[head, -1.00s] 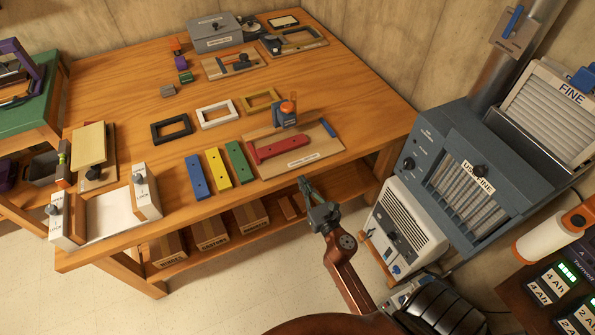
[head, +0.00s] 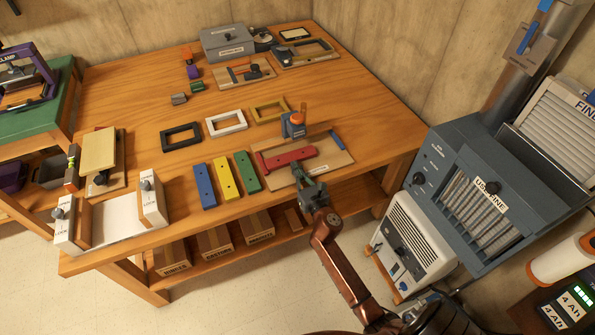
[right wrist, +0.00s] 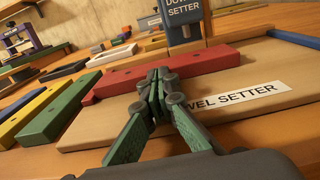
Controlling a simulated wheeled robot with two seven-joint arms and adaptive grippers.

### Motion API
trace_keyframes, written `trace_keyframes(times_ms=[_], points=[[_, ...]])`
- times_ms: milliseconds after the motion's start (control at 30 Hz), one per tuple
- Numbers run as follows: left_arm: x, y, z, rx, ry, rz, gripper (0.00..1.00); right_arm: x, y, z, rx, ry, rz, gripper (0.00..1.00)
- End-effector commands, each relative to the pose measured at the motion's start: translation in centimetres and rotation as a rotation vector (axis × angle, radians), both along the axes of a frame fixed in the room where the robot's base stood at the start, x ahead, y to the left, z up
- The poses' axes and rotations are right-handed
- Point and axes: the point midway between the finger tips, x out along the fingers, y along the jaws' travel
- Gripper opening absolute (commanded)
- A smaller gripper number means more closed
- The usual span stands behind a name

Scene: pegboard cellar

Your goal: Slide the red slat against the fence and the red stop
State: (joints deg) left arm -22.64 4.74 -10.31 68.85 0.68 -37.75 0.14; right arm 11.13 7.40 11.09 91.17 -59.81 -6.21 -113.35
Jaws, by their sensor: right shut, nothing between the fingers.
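The red slat (head: 290,157) lies flat on the wooden board of the dowel setter (head: 322,164), below the blue setter tower (head: 293,124). In the right wrist view the slat (right wrist: 205,64) runs across the board, with a wooden strip, apparently the fence (right wrist: 250,45), behind it. A small red piece, perhaps the red stop (right wrist: 88,99), shows at the slat's left end; I cannot tell whether they touch. My right gripper (head: 299,172) is shut and empty at the slat's near long side. Its fingertips (right wrist: 160,76) overlap the slat; contact is unclear. My left gripper is not in view.
Blue (head: 204,186), yellow (head: 224,178) and green (head: 245,171) slats lie left of the board. A blue bar (head: 337,140) sits at the board's right. Black, white and yellow frames lie behind. A grey machine (head: 465,180) stands right of the bench.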

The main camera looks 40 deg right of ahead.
Motion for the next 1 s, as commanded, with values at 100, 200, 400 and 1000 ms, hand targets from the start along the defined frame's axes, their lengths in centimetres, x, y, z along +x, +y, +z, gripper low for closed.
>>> trace_keyframes(times_ms=[100, 200, 400, 1000], points=[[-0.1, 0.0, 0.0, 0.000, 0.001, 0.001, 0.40, 0.0, 0.0, 0.0, 0.000, 0.000, 0.000, 0.00], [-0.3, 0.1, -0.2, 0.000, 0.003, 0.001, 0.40, 0.2, -0.1, 0.0, 0.000, 0.000, 0.000, 0.00], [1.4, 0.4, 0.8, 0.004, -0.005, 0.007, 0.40, 2.7, -0.6, -0.2, -0.003, 0.002, 0.000, 0.00], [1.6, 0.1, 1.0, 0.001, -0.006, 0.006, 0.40, 1.9, -0.1, -0.1, 0.000, 0.002, 0.003, 0.00]])
